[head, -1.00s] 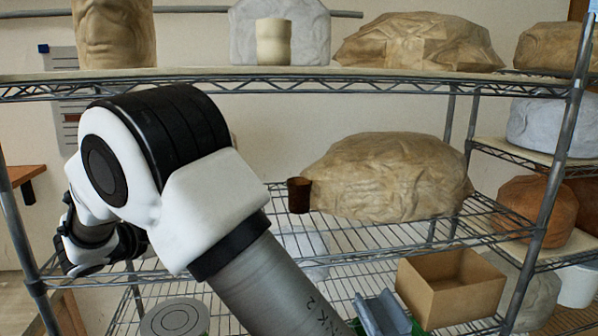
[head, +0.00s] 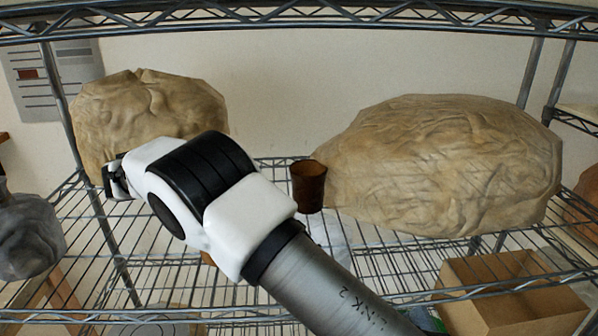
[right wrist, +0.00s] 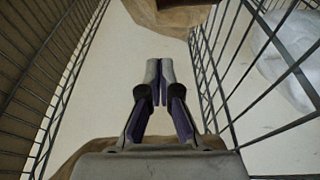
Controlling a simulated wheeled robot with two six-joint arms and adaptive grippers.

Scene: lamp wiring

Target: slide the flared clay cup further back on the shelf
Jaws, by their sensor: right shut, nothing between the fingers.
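The flared clay cup (head: 309,187) is dark brown and stands upright on the wire shelf (head: 385,262) in the head view. It is just left of a large tan wrapped lump (head: 450,165). My right arm crosses the head view from the bottom, with its wrist bent to the left. My right gripper (head: 112,180) is well left of the cup, in front of another tan lump, and apart from the cup. In the right wrist view the right gripper (right wrist: 160,78) is shut and empty; I cannot make out the cup there. My left gripper is not in view.
A tan wrapped lump (head: 145,115) stands at the back left. A grey lump (head: 28,235) is at the left edge. An upper shelf edge (head: 300,18) runs across the top. Wire bars show in the right wrist view (right wrist: 222,75).

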